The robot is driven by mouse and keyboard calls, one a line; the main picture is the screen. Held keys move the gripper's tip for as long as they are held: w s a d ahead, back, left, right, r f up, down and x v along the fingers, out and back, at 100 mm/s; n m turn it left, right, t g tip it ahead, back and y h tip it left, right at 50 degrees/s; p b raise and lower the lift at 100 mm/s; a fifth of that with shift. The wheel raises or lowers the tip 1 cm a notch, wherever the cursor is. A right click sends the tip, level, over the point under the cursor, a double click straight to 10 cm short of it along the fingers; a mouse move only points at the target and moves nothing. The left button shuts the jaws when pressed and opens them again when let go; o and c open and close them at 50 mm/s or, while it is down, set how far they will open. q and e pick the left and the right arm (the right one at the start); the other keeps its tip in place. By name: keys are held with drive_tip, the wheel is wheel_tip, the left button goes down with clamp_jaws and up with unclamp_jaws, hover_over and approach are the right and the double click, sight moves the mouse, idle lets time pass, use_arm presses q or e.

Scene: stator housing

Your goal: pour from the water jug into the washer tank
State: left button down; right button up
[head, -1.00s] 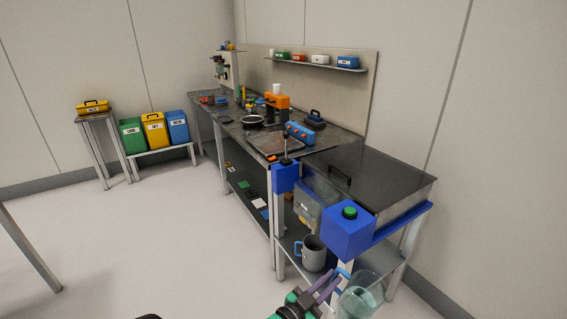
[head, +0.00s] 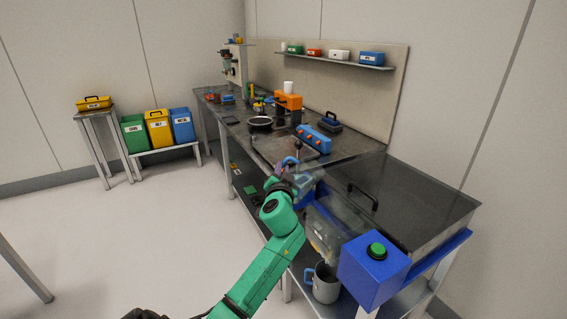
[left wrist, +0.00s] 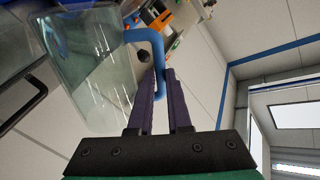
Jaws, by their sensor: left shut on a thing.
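The water jug (left wrist: 85,65) is clear, with a blue handle (left wrist: 152,45). In the left wrist view my left gripper (left wrist: 168,75) has its purple fingers shut on that handle. In the head view my green left arm reaches up to the bench's front edge. The left gripper (head: 277,180) is there beside the jug's blue handle (head: 291,161); the clear body is hard to make out. The washer is probably the metal box with a dark top (head: 405,198) and a handle, right of the jug. I cannot tell which part is its tank. My right gripper is not in view.
A blue box with a green button (head: 375,268) stands at the washer's front corner. A grey mug (head: 325,284) and a clear container (head: 332,237) sit below. The bench holds a blue control box (head: 314,139) and an orange device (head: 288,101).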

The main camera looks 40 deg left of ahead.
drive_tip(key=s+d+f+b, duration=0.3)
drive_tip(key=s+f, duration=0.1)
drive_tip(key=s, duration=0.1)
use_arm(q)
drive_tip(key=d+r+m+p, duration=0.1)
drive_tip(key=p, duration=0.2)
drive_tip(key=d+m+p, duration=0.1)
drive_tip(key=m+p, duration=0.1)
drive_tip(key=p, duration=0.1)
drive_tip(key=shift+s+d+r+p, duration=0.2)
drive_tip(key=shift+s+r+p, duration=0.15)
drive_tip(key=shift+r+p, duration=0.05)
drive_tip(key=shift+f, duration=0.15)
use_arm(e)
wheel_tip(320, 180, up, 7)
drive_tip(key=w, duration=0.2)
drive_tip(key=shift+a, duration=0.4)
use_arm(q)
drive_tip(key=shift+d+f, duration=0.1)
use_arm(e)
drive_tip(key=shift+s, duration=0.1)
